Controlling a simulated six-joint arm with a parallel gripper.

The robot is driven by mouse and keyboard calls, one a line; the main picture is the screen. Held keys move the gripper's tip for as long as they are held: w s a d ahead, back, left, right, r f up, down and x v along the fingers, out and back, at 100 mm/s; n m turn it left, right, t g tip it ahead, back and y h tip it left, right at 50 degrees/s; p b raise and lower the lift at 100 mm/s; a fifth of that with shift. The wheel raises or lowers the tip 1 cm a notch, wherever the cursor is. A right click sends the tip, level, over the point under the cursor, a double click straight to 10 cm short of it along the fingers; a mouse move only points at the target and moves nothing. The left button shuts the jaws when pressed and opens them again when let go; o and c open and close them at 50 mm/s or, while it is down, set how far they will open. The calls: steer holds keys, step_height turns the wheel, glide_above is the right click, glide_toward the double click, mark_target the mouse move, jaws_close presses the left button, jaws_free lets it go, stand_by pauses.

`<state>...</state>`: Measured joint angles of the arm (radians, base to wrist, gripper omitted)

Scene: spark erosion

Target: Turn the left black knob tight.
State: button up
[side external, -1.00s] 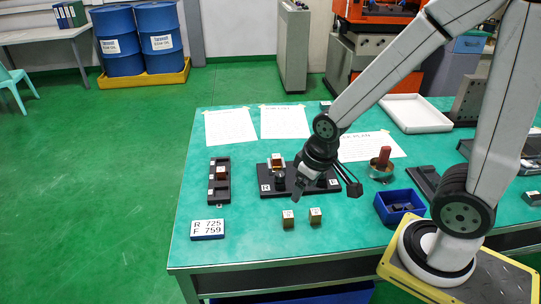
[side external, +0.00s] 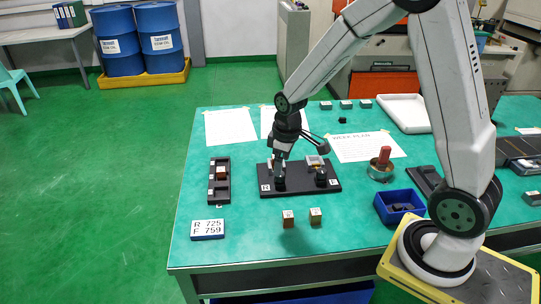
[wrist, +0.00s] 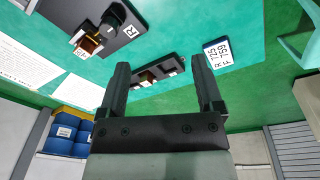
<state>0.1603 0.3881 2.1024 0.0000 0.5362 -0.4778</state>
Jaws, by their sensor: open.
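A black base plate (side external: 300,190) on the green table carries two black knobs. The left black knob (side external: 279,184) stands by the label R, the right knob (side external: 321,180) by the label F. In the wrist view the left knob (wrist: 111,20) is at the upper left, outside the fingers. Whether a finger touches the knob cannot be told.
A black rack (side external: 219,181) with small blocks lies left of the plate. A number card (side external: 207,229) and two small blocks (side external: 302,217) are in front. A blue bin (side external: 399,206) and a round tin with a red handle (side external: 381,165) stand to the right.

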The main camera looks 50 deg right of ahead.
mark_target(280, 178)
steer(key=w+d+f+n, duration=0.1)
steer(key=w+d+f, duration=0.1)
steer(key=d, duration=0.1)
steer(key=w+d+f+n+g, duration=0.1)
steer(key=w+d+f, duration=0.1)
steer(key=d, duration=0.1)
steer(key=w+d+f+n, duration=0.1)
steer(key=w+d+f, duration=0.1)
steer(key=w+d, duration=0.1)
steer(key=shift+w+n, duration=0.1)
steer(key=shift+n, duration=0.2)
steer(key=shift+f, duration=3.85)
jaws_close()
